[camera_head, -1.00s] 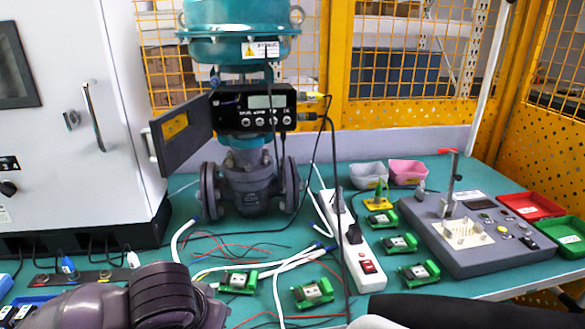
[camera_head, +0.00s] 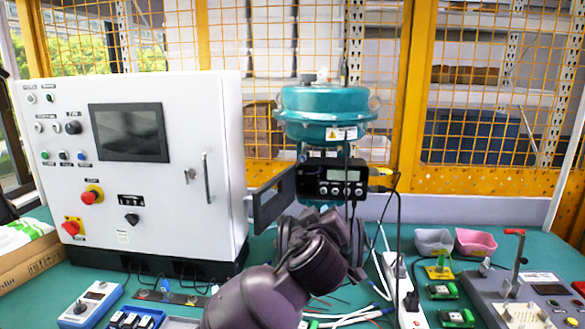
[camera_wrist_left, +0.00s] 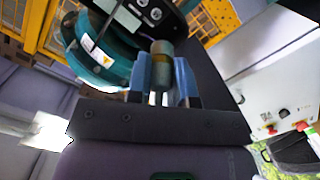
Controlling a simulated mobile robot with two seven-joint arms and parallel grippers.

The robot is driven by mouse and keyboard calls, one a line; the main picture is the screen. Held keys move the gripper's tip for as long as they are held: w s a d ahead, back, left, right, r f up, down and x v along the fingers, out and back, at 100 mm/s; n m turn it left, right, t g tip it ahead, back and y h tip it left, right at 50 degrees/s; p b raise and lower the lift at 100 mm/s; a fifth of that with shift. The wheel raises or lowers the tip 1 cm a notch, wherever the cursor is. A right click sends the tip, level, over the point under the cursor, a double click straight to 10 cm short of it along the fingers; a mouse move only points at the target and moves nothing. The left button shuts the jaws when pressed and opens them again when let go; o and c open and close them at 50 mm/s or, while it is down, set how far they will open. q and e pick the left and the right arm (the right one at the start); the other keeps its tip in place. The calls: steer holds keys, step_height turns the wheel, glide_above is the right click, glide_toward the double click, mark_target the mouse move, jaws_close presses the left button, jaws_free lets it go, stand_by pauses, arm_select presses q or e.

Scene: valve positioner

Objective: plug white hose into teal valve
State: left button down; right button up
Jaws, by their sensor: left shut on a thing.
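The teal valve (camera_head: 326,103) stands upright behind the table's middle, with a black positioner (camera_head: 333,181) below its teal head. Its lower body is mostly hidden by my left arm. In the left wrist view, my left gripper (camera_wrist_left: 163,75) is shut on a short greyish cylindrical piece (camera_wrist_left: 161,50) between blue finger pads. The valve's teal head (camera_wrist_left: 102,58) lies just beyond the fingers there. I cannot tell whether the held piece is the end of a white hose. White hoses (camera_head: 379,257) lie on the table right of the valve. My right gripper is out of view.
A white control cabinet (camera_head: 180,190) stands left of the valve, and the positioner's open dark cover (camera_head: 274,200) juts between them. A power strip (camera_head: 405,290), green modules (camera_head: 442,290) and a grey test fixture (camera_head: 515,285) occupy the right. A yellow mesh fence (camera_head: 480,145) stands behind.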

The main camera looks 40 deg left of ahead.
arm_select(q)
steer(key=s+a+r+n+y+p, duration=0.2)
steer(key=a+r+n+y+p, duration=0.15)
steer(key=r+y, duration=0.4)
steer(key=shift+n, duration=0.35)
steer(key=shift+w+d+f+x, duration=0.1)
steer(key=shift+x, duration=0.9)
steer(key=shift+w+d+f+x, duration=0.1)
steer(key=shift+w+x, duration=0.05)
steer(key=shift+x, duration=0.8)
steer(key=shift+w+f+x, duration=0.1)
steer(key=shift+x, duration=0.9)
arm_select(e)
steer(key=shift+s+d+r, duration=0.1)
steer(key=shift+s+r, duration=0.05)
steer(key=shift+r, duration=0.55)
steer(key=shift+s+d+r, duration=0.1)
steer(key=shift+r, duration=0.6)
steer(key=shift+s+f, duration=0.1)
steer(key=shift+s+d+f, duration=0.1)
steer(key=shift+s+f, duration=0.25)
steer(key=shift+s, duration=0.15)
arm_select(q)
steer(key=shift+b, duration=0.55)
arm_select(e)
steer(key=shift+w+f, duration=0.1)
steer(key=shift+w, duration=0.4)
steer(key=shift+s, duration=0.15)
